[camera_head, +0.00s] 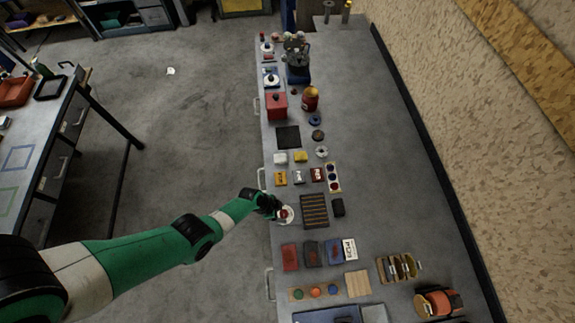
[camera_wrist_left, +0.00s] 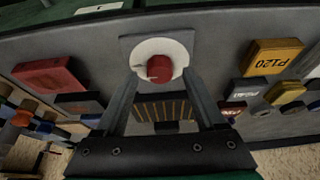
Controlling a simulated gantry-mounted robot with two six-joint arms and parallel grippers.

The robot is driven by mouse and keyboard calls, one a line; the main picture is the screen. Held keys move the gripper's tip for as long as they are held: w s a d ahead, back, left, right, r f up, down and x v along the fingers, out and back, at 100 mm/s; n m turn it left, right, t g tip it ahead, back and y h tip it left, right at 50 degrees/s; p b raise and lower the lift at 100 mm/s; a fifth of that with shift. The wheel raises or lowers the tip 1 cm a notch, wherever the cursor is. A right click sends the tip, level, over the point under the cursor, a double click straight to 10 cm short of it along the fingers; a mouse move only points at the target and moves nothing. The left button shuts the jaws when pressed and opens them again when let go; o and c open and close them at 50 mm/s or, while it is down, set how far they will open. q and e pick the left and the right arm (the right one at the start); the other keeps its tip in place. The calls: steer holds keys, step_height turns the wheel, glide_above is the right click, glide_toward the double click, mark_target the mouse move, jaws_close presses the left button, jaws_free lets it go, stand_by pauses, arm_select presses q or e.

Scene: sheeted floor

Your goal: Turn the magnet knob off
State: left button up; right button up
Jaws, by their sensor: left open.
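The magnet knob (camera_wrist_left: 160,68) is a red knob on a round white dial (camera_wrist_left: 152,50), set on a grey plate. In the head view the dial (camera_head: 289,214) is at the bench's left edge, partly hidden by my left gripper (camera_head: 278,209). In the left wrist view my left gripper (camera_wrist_left: 160,92) is open, its two fingers reaching toward the knob from either side. I cannot tell whether the fingers touch the dial. Just beyond the dial lies a dark slatted plate (camera_head: 314,211) with orange stripes. My right gripper does not show.
The long grey bench (camera_head: 374,133) holds several small blocks, a red box (camera_head: 277,107) and a red can (camera_head: 311,98). A yellow P120 block (camera_wrist_left: 272,57) and a red block (camera_wrist_left: 48,76) lie on either side of the knob. The bench's right strip is mostly clear.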

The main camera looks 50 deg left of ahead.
arm_select(q)
steer(key=shift+w+d+f, duration=0.1)
steer(key=shift+f, duration=0.25)
jaws_close()
